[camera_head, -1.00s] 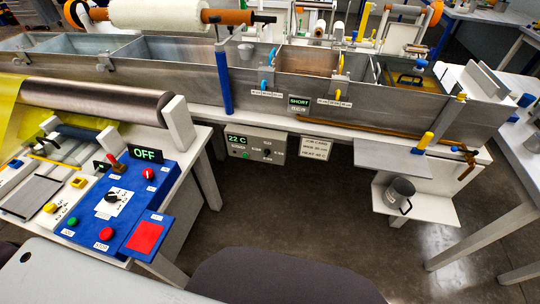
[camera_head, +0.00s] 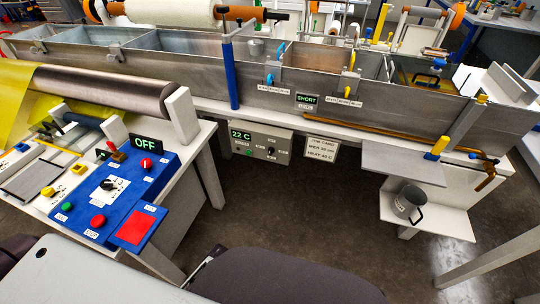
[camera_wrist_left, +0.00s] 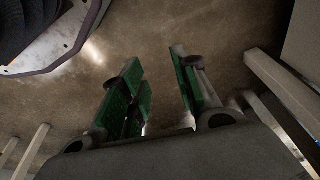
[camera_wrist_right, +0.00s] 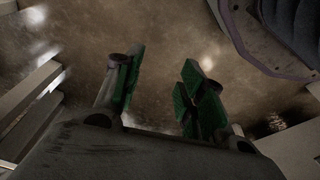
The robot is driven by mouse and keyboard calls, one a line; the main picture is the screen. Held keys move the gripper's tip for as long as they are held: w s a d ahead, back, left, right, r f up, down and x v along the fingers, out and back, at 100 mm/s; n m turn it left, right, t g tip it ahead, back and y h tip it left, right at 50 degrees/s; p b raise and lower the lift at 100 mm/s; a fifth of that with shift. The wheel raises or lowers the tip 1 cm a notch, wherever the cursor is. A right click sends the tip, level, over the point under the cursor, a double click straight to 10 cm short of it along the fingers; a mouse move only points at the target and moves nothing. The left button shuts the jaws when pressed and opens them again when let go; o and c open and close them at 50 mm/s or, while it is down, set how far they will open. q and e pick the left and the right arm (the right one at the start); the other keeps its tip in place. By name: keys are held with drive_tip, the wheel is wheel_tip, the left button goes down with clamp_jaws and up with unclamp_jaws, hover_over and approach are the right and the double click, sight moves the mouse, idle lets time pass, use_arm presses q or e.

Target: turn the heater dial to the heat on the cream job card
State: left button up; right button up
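The heater box (camera_head: 262,143) is a grey panel on the front of the long metal bath. Its green display (camera_head: 241,134) reads 22 C. A small black dial (camera_head: 271,151) sits right of a green button (camera_head: 249,152), with small labels around it. The cream job card (camera_head: 321,149) hangs just right of the box; its lower line seems to read heat 40 C, though the print is small. My left gripper (camera_wrist_left: 155,95) is open and empty over bare floor in the left wrist view. My right gripper (camera_wrist_right: 160,90) is open and empty over floor too. Neither gripper shows in the head view.
A blue control panel (camera_head: 113,198) with an OFF display stands at the left. A grey shelf (camera_head: 402,163) and a lower shelf with a grey jug (camera_head: 408,202) are at the right. A dark chair (camera_head: 285,278) stands at the front. Floor before the heater is clear.

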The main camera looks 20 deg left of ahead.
wheel_tip(320, 180, up, 12)
drive_tip(key=w+a+b, duration=0.2)
drive_tip(key=w+b, duration=0.1)
drive_tip(key=b, duration=0.2)
use_arm(q)
drive_tip(key=w+d+r+n+t+h, duration=0.3)
drive_tip(key=w+d+r+n+t, duration=0.15)
drive_tip(key=w+r+n, duration=0.55)
drive_tip(key=w+d+r+n+t+h, duration=0.35)
drive_tip(key=w+d+r+n, duration=0.25)
drive_tip(key=w+r, duration=0.5)
drive_tip(key=w+a+r+n+t+y, duration=0.2)
drive_tip(key=w+a+n+t+y, duration=0.1)
drive_tip(key=n, duration=0.7)
drive_tip(key=w+a+r+n+t+y+b, duration=0.1)
drive_tip(key=w+a+r+n+t+y, duration=0.1)
drive_tip(key=n, duration=0.9)
drive_tip(key=shift+w+a+n+t+y, duration=0.3)
drive_tip(key=shift+w+a+t+y, duration=0.15)
drive_tip(key=shift+w+a+t, duration=1.15)
use_arm(e)
drive_tip(key=s+f, duration=0.2)
drive_tip(key=f, duration=0.7)
drive_tip(key=s+f, duration=0.3)
drive_tip(key=f, duration=0.6)
drive_tip(key=shift+a+f, duration=0.3)
drive_tip(key=shift+a, duration=0.15)
